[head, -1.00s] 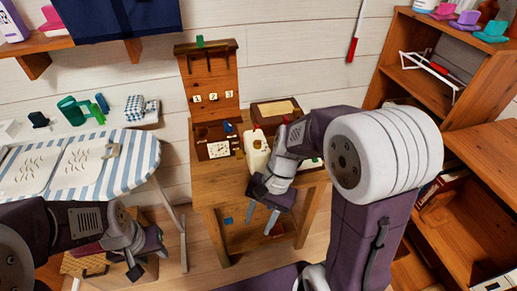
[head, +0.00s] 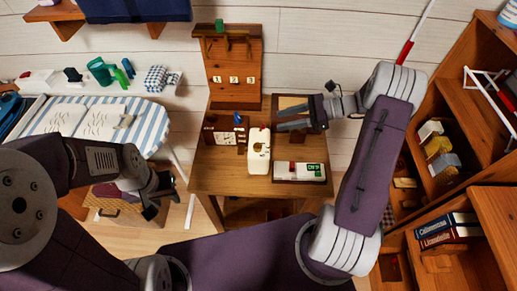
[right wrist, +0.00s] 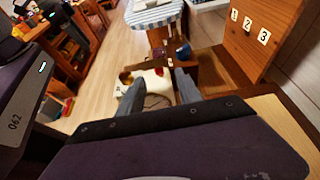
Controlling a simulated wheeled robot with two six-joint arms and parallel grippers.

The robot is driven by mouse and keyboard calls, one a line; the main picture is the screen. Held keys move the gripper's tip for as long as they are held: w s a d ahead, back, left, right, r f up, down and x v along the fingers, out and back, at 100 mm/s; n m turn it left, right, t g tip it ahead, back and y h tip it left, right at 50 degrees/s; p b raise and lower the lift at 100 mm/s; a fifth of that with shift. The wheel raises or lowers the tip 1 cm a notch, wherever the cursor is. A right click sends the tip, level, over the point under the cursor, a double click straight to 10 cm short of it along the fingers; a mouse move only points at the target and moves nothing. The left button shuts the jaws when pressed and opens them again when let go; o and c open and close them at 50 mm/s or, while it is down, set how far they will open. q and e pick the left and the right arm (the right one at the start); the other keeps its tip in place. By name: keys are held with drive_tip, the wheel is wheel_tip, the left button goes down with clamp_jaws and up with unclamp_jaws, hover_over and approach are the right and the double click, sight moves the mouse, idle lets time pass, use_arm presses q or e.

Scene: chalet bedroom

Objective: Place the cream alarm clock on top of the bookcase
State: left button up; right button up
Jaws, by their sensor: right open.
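A small square clock face (head: 222,137), cream with dark marks, stands at the left of the wooden table (head: 225,184), against a brown wooden piece; I take it for the alarm clock. My right gripper (head: 279,120) is open and empty, its fingers pointing left above the table's back, apart from the clock. The wooden bookcase (head: 496,212) with books stands at the right. My left gripper (head: 158,196) is low at the left, away from the clock; its jaw gap is unclear.
A white-and-green box (head: 299,171) lies at the table's right. A wooden board with number tags (head: 234,78) rises behind. A striped ironing board (head: 148,121) is at the left.

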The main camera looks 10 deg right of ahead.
sight(264, 125)
drive_tip(key=x, duration=0.8)
drive_tip(key=shift+s, duration=0.1)
clamp_jaws()
idle(1.2)
